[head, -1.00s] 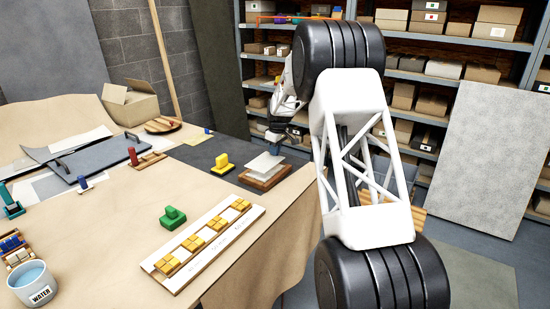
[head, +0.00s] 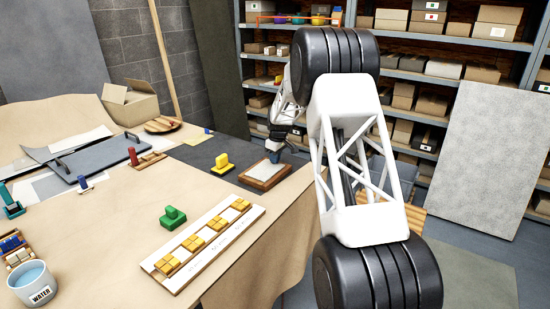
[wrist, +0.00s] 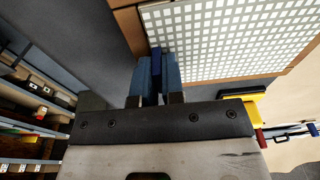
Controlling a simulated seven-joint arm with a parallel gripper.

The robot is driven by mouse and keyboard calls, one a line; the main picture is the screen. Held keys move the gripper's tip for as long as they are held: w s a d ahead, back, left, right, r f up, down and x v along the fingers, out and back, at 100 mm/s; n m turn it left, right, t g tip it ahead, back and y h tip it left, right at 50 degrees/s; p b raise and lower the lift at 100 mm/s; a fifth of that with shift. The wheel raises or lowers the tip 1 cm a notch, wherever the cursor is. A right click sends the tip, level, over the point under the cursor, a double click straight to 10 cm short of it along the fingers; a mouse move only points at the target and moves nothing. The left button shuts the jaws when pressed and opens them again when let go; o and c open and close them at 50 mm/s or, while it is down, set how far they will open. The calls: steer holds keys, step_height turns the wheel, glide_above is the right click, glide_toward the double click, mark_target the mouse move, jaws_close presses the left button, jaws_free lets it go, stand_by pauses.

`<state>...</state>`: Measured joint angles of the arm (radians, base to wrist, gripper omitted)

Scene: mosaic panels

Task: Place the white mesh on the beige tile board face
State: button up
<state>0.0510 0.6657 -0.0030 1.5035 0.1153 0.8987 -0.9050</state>
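The white mesh (head: 264,171) lies on or just over the brown-rimmed tile board (head: 254,184) at the table's far right edge. In the wrist view the mesh (wrist: 235,38) is a white grid covering most of the board's face, with a brown wooden rim (wrist: 127,20) showing beside it. My gripper (head: 275,150) is at the mesh's far edge. In the wrist view its blue fingers (wrist: 156,68) are close together on a dark blue tab (wrist: 155,53) at the mesh's edge. The board face under the mesh is mostly hidden.
A yellow-handled block (head: 222,166) stands left of the board on a dark mat (head: 197,152). A green block (head: 172,216) and a white strip with yellow tiles (head: 190,262) lie nearer. Shelves (head: 440,85) stand behind. Bare table lies left of the green block.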

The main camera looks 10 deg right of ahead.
steer(key=o, duration=0.4)
steer(key=shift+r, duration=0.15)
step_height(320, 180, up, 12)
steer(key=s+d, duration=0.1)
stand_by(0.6)
stand_by(0.6)
